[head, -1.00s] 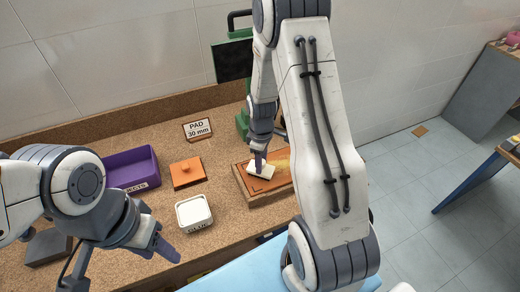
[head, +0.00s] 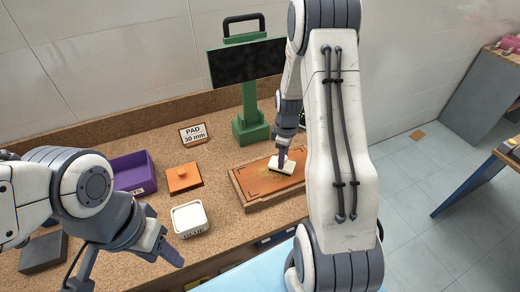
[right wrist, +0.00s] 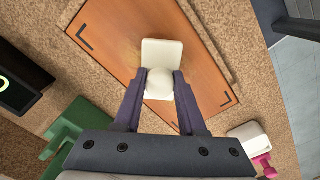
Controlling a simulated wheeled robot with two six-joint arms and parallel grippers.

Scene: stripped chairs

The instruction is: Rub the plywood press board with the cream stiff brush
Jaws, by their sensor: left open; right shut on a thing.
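The plywood press board (head: 262,190), orange-brown with dark corner marks, lies flat on the cork-topped bench. My right gripper (head: 283,155) is shut on the cream stiff brush (head: 283,167), a pale block that rests on or just over the board's middle. In the right wrist view the right gripper (right wrist: 158,86) closes around the brush's round knob, and the brush's flat block (right wrist: 161,51) covers part of the board (right wrist: 118,40). Dusty yellowish marks show beside the brush. My left gripper (head: 126,269) is open and empty at the bench's front left.
A purple bin (head: 133,172), an orange lidded block (head: 184,178), a white tub (head: 190,218) and a PAD 30 mm sign (head: 193,134) stand left of the board. A green stand with a dark screen (head: 247,62) is behind it. A dark grey block (head: 43,252) lies far left.

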